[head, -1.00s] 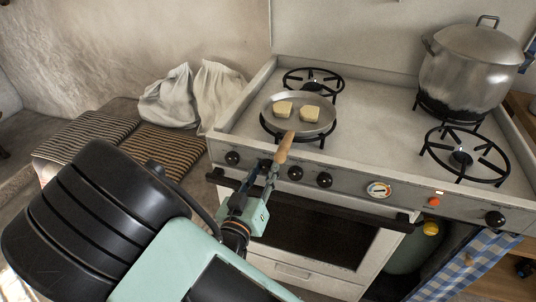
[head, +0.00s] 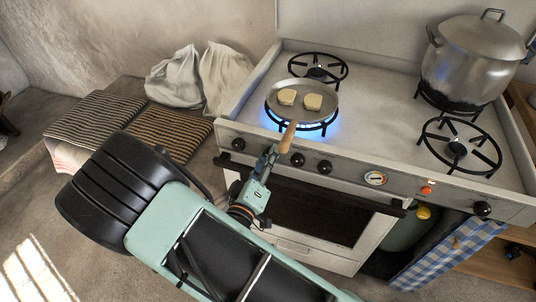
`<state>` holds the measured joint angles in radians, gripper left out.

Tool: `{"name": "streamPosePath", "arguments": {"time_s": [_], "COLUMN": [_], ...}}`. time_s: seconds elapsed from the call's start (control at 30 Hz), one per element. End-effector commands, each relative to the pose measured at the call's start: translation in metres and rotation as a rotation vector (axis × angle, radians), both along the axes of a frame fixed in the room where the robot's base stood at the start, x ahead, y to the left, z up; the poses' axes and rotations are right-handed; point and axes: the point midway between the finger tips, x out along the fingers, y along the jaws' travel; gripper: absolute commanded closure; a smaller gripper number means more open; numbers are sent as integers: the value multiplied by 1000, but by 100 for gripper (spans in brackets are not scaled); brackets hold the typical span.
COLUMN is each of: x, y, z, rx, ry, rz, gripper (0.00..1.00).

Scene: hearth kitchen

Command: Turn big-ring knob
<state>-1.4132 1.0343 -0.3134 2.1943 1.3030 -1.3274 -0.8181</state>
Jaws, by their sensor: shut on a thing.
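My gripper (head: 270,152) is at the stove's front panel, below the pan's wooden handle. It is shut on a knob, taken to be the big-ring knob, which my fingers hide. Other dark knobs show on the panel: one (head: 238,144) to the left and two, at the near right (head: 298,160) and beyond it (head: 325,167). Blue flame (head: 334,123) burns on the front left ring under the frying pan (head: 322,113). Two pale slabs (head: 312,102) lie in the pan.
A large lidded pot (head: 465,65) stands on the back right ring. The front right (head: 458,148) and back left (head: 318,68) rings are bare and unlit. The oven handle bar (head: 340,194) runs below the panel. A striped bench (head: 95,120) stands at left.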

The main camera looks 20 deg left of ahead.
Motion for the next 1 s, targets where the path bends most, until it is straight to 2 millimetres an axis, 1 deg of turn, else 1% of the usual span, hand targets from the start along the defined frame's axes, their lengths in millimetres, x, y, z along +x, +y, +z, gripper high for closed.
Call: {"name": "streamPosePath", "arguments": {"time_s": [0.47,0.5,0.6,0.63,0.87,1.0], "x": [0,0,0,0,0,-7], "y": [0,0,0,0,0,2], "z": [-1,-1,0,0,0,0], "rx": [-13,-13,-12,-12,-11,-11], "ry": [2,2,2,2,1,3], "rz": [0,0,1,1,0,3], "gripper": [96,68,57,55,55,55]}}
